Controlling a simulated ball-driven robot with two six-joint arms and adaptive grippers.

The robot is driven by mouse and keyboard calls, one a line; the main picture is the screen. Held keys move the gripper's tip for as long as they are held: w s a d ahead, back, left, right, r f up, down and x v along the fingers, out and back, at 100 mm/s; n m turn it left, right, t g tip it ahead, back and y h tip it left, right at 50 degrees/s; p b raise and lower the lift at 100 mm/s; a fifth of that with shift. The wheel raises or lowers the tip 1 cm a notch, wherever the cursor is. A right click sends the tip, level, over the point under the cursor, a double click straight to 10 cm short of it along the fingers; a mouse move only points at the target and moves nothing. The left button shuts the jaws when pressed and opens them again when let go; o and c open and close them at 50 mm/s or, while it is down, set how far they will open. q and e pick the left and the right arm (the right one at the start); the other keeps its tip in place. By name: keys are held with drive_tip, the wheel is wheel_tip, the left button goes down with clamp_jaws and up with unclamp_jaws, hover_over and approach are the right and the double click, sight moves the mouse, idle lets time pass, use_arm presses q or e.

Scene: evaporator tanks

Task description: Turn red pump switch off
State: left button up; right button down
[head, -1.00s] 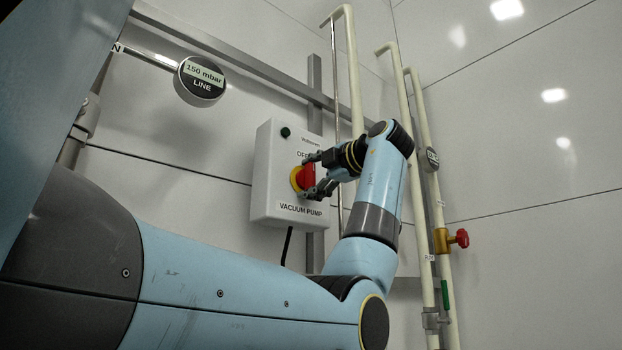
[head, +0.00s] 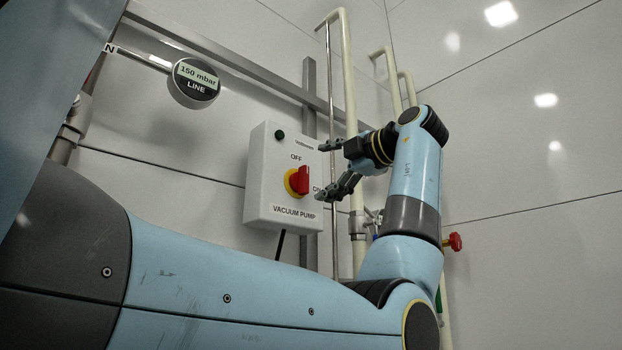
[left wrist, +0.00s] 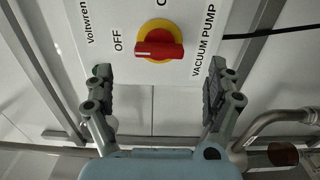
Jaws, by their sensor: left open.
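The red pump switch (head: 301,180) is a red handle on a yellow disc, on the front of the white vacuum pump box (head: 265,191). Its handle stands upright along the box, in line with the OFF label above it. In the left wrist view the red handle (left wrist: 160,49) lies along the line to OFF, with a pale mark at its OFF end. My left gripper (head: 322,172) is open and empty, to the right of the switch and apart from it. In the left wrist view its two fingers (left wrist: 158,70) are spread wide, short of the handle. My right gripper is not in view.
A round gauge (head: 194,83) reading 150 mbar hangs at the upper left. Pale vertical pipes (head: 347,80) run behind my left gripper. A red valve knob (head: 454,242) shows right of my arm. A dark cable leaves the box's underside.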

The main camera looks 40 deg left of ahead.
use_arm(q)
drive_tip(key=d, duration=0.4)
drive_tip(key=shift+s+d, duration=0.25)
drive_tip(key=shift+d, duration=0.1)
